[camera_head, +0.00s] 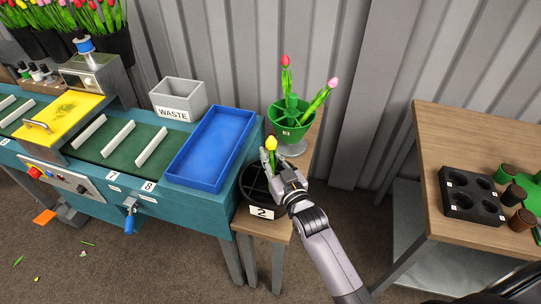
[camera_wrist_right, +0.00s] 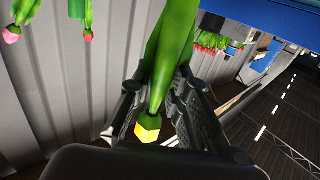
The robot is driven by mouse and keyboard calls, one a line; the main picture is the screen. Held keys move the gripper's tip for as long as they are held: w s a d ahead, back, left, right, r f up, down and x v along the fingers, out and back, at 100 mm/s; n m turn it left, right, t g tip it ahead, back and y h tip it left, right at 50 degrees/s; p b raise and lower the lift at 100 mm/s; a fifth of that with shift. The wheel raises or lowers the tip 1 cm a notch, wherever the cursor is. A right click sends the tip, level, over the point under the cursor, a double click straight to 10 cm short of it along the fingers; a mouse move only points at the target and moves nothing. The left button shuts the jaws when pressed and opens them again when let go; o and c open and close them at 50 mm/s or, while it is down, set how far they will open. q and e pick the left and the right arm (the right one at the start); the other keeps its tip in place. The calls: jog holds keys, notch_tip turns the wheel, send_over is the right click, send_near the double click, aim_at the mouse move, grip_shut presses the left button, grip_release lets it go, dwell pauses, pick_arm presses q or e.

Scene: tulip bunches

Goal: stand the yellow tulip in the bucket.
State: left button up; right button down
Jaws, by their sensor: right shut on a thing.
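The yellow tulip (camera_head: 271,143) is upright in the head view, its bud showing just above my right gripper (camera_head: 283,176). My right gripper is shut on its green stem and leaves, over the black bucket (camera_head: 262,212) labelled 2. The gripper hides part of the bucket's opening and the lower stem, so I cannot tell how deep the stem reaches. In the right wrist view, the yellow bud (camera_wrist_right: 148,128) and green leaves (camera_wrist_right: 172,45) lie between the fingers (camera_wrist_right: 165,105). My left gripper is not in view.
A green pot (camera_head: 291,122) with a red and a pink tulip stands behind the bucket on the narrow wooden stand. A blue tray (camera_head: 211,150) and a grey WASTE bin (camera_head: 180,97) are at left. A wooden table (camera_head: 480,135) with a black holed block (camera_head: 470,197) is at right.

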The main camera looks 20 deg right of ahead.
jog(key=c, duration=1.4)
grip_release()
jog(key=shift+c, duration=0.2)
jog(key=shift+s, duration=0.1)
jog(key=shift+s+d+r+p, duration=0.1)
jog(key=shift+s+r+p, duration=0.15)
jog(key=shift+s+p, duration=0.6)
jog(key=shift+s+d+r+p, duration=0.1)
jog(key=shift+s+r+p, duration=0.15)
jog(key=shift+s+p, duration=0.6)
jog(key=shift+s+d+r+p, duration=0.15)
jog(key=shift+s+p, duration=0.25)
jog(key=shift+s, duration=0.5)
jog(key=shift+s+d+r+p, duration=0.15)
jog(key=shift+s+p, duration=0.3)
jog(key=shift+s, duration=0.45)
jog(key=shift+s+r+p, duration=0.2)
jog(key=shift+s+p, duration=0.2)
jog(key=shift+s, duration=0.5)
